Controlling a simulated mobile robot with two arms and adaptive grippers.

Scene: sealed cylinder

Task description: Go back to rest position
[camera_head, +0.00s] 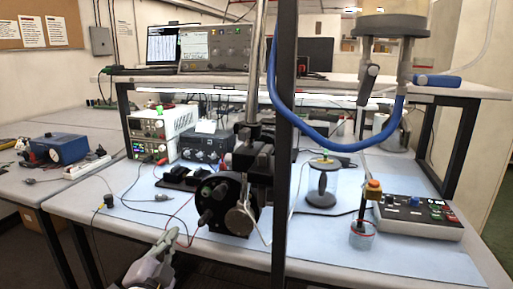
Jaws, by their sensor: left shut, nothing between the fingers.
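My left gripper (170,237) shows at the bottom left in the head view, in front of the near edge of the lab bench (110,229). It is grey, its fingers are together and nothing is seen between them. It appears apart from the black round apparatus (228,205) to its right. My right gripper is not in view.
A dark vertical post (286,150) crosses the view. A control box (415,216) and a small cup (361,235) stand on the right of the bench. Power supplies (150,137) stand behind. Cables lie near my gripper. A blue box (60,148) sits on the left table.

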